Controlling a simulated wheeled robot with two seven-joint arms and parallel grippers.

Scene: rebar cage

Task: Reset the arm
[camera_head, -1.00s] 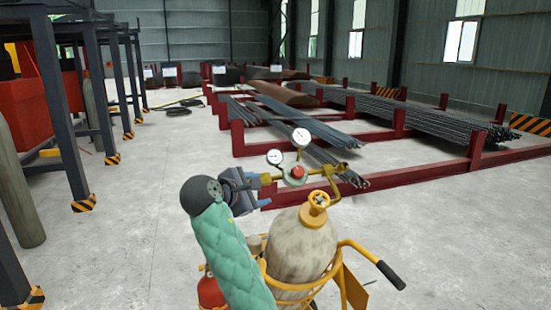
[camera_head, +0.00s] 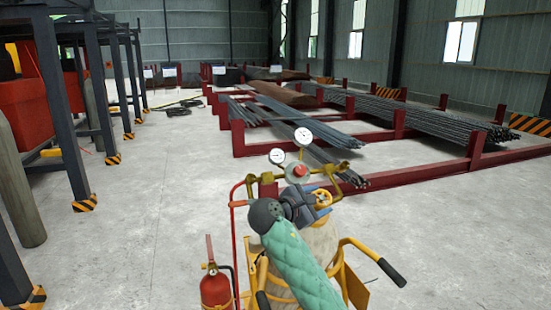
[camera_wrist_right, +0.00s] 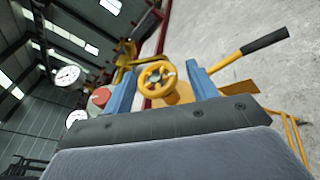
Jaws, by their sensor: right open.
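My right gripper (camera_head: 319,202) is open and empty in the head view, at the end of my green-sleeved arm, in front of the top of a gas cylinder (camera_head: 322,240). The cylinder's round yellow valve wheel (camera_head: 322,198) shows just beyond the fingers. In the right wrist view, the two blue fingers of the gripper (camera_wrist_right: 160,82) stand apart, with the yellow valve wheel (camera_wrist_right: 157,75) seen between them. I cannot tell whether they touch it. My arm hides much of the cylinder. My left gripper is not in view.
A regulator with two white gauges (camera_head: 304,136) and a red knob (camera_head: 298,171) stands just above the gripper. A yellow cart with a black-gripped handle (camera_head: 391,272) surrounds the cylinder. A red extinguisher (camera_head: 215,288) is at left. Red racks with rebar (camera_head: 430,118) stand behind.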

